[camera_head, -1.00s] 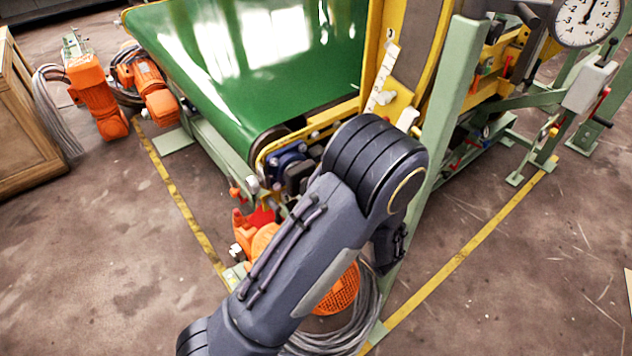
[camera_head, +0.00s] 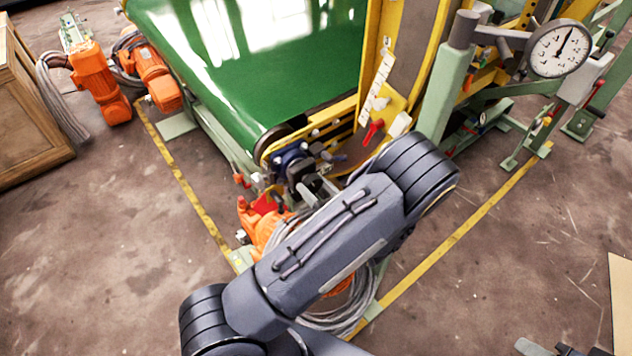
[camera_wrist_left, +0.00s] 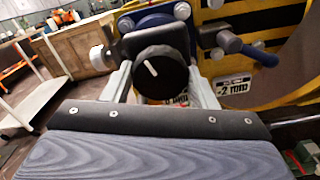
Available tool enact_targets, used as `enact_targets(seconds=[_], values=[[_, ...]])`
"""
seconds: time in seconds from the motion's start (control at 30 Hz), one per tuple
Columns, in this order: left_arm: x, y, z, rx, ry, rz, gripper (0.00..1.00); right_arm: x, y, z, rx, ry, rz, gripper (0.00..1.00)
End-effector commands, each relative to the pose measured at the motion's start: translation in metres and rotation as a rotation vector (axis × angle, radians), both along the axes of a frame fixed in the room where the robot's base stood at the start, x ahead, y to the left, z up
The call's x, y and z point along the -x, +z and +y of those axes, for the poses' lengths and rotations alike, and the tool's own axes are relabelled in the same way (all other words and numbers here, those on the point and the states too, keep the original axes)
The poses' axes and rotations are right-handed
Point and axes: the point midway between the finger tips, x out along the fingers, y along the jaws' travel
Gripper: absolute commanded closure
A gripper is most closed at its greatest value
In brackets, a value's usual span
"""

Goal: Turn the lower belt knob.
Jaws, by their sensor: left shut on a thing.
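The black round belt knob (camera_wrist_left: 160,74) shows in the left wrist view, in front of a dark block under the belt's end. Its white pointer mark leans up and to the left. My left gripper (camera_wrist_left: 161,88) has one pale finger on each side of the knob and is shut on it. In the head view the left gripper (camera_head: 313,186) reaches the blue and dark fittings at the belt's near corner, and my forearm partly hides it. A grey and dark part at the bottom right edge may be my right gripper (camera_head: 560,348), mostly cut off.
The green belt (camera_head: 262,60) lies behind. A red lever (camera_head: 373,132) and a green post (camera_head: 447,85) stand close to my arm. A dial gauge (camera_head: 559,49) is at upper right. A blue-grey handle (camera_wrist_left: 245,48) sits right of the knob. Orange motors (camera_head: 100,85) are at left.

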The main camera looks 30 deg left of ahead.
Motion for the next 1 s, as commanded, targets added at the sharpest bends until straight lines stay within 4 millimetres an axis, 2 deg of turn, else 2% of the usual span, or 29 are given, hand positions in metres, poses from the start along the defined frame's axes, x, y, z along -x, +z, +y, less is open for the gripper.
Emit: enact_targets(seconds=[0.03,0.33,0.93,0.97,1.0], values=[[0.000,0.002,0.000,-0.012,-0.001,0.031,0.71,0.000,0.005,0.000,0.000,0.000,0.000,0.67],[0.000,0.000,0.000,-0.060,-0.002,0.150,0.71,0.000,0.014,0.000,0.000,0.000,0.000,0.67],[0.000,-0.001,0.000,-0.073,-0.002,0.182,0.71,0.000,0.015,0.000,0.000,0.000,0.000,0.67],[0.000,-0.001,0.000,-0.074,-0.001,0.182,0.44,0.000,0.015,0.000,0.000,0.000,0.000,0.67],[0.000,-0.001,0.000,-0.074,-0.001,0.182,0.39,0.000,0.015,0.000,0.000,0.000,0.000,0.67]])
